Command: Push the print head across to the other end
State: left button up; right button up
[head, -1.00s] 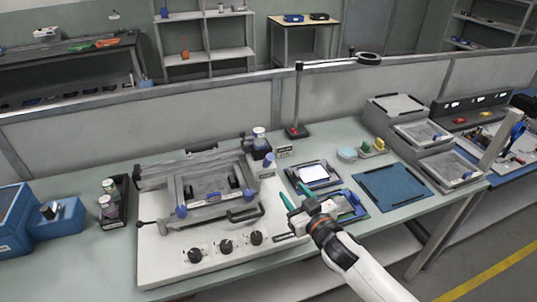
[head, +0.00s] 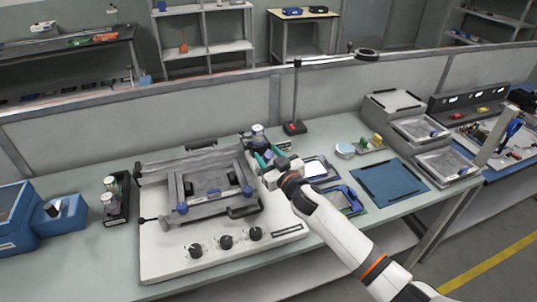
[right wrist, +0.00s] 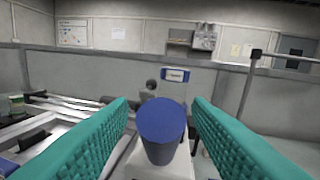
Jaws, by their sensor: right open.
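The printing machine (head: 160,255) is a pale base plate with a grey screen frame (head: 212,207), blue knobs and a black front handle (head: 243,211). I cannot tell for sure which part is the print head. A blue cylindrical knob (right wrist: 162,132) stands upright on a pale block at the machine's right side. My right gripper (head: 264,159) is over that right end, hiding most of the knob in the head view. In the right wrist view its green fingers (right wrist: 160,112) are open, one on each side of the knob, with gaps showing. My left gripper is out of view.
A lamp post (head: 296,95) rises behind to the right. Trays and a blue mat (head: 390,182) lie on the right.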

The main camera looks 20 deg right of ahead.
jog(key=shift+w, duration=0.1)
grip_shut()
dwell(0.3)
